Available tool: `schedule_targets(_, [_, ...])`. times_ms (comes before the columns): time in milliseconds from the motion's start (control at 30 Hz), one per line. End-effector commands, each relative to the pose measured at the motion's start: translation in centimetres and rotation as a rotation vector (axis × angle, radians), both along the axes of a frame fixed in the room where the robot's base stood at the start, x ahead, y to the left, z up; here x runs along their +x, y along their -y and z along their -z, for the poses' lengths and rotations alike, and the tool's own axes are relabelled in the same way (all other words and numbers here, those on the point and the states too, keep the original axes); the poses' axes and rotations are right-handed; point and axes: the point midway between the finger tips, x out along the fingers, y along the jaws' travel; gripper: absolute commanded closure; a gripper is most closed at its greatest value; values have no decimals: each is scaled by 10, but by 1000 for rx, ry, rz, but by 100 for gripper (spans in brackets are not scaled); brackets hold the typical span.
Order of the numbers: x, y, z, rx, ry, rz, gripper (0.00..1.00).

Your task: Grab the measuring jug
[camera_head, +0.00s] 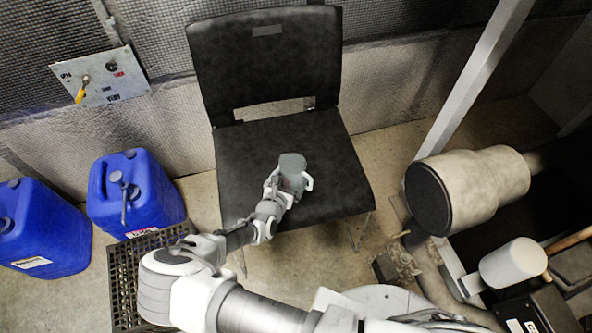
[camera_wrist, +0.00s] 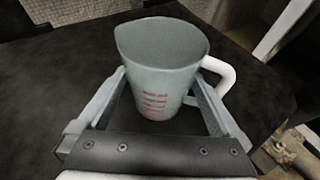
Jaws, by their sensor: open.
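The measuring jug (camera_wrist: 160,75) is grey and translucent with red markings, and it stands upright on the black chair seat. Its white handle (camera_wrist: 222,72) points right in the wrist view. In the head view the jug (camera_head: 292,163) is at the middle of the seat, just beyond my gripper (camera_head: 288,184). My gripper (camera_wrist: 155,98) is open in the wrist view, with one finger on each side of the jug's body. The right finger passes near the lower end of the handle. I cannot tell whether either finger touches the jug.
The black chair (camera_head: 265,65) has its backrest behind the jug, against a mesh wall. Blue canisters (camera_head: 135,195) and a dark crate (camera_head: 125,270) stand at left. A large pipe (camera_head: 470,190) and machinery are at right. The seat around the jug is clear.

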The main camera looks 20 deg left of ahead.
Motion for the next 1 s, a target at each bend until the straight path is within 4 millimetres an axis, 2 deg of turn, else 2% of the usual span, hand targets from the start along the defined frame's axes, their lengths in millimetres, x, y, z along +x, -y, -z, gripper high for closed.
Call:
schedule_targets(400, [1, 1, 2, 1, 0, -3, 0])
schedule_targets(700, [1, 1, 2, 1, 0, -3, 54])
schedule_targets(767, [1, 1, 2, 1, 0, -3, 63])
schedule_targets(1000, [1, 1, 1, 1, 0, -3, 64])
